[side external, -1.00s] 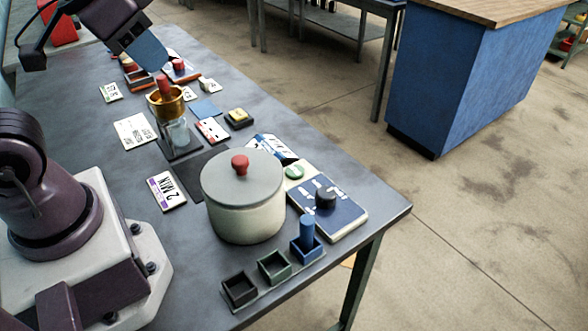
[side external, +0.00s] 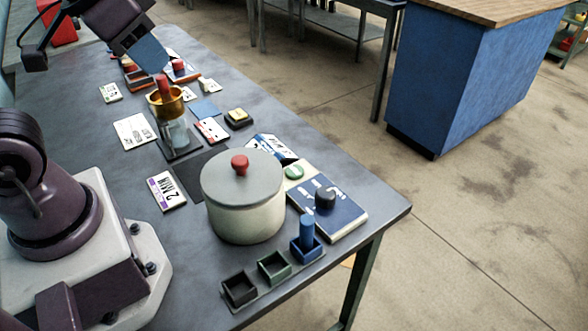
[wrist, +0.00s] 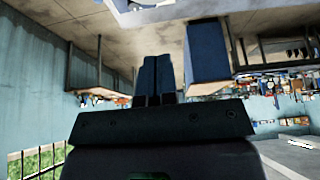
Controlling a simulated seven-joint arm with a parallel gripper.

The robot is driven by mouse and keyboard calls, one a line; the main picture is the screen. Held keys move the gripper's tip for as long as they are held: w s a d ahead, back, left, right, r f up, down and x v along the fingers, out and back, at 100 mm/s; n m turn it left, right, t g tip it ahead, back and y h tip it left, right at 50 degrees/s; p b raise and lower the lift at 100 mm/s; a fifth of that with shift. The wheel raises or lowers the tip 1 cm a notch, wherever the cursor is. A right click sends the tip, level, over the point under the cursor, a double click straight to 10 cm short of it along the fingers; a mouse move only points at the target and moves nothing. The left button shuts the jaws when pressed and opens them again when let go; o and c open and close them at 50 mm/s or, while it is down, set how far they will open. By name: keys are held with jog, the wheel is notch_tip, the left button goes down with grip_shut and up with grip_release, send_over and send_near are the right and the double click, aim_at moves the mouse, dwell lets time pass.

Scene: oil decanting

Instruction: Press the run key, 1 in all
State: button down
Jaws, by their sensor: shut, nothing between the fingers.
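My gripper (side external: 155,62) is at the upper left of the side view, tilted, above the far part of the bench. In the wrist view its two blue fingers (wrist: 157,80) are together with nothing between them. No key can be read as "run" at this size. A round green button (side external: 293,172) sits on a pale panel beside a blue plate with a black knob (side external: 325,198). A yellow-topped black block (side external: 238,117) lies farther back. A brass funnel (side external: 172,104) with a red-topped piece stands on a glass jar (side external: 177,135), just below the fingers in the picture.
A pale pot (side external: 245,218) with a grey lid and red knob stands mid-bench. In front are small trays, one holding a blue peg (side external: 306,232). A "2 MIN" card (side external: 166,191) lies left of the pot. Cards and red-topped items crowd the far end.

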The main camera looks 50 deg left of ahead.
jog(key=w+f+n+g, duration=0.2)
jog(key=w+f+g, duration=0.1)
jog(key=f, duration=0.2)
jog(key=n+t+h, duration=0.4)
jog(key=n+h, duration=0.3)
jog(key=n, duration=2.6)
send_over(294, 168)
notch_tip(294, 168, down, 16)
jog(key=shift+f, duration=0.2)
jog(key=shift+f, duration=4.3)
jog(key=shift+f, duration=0.4)
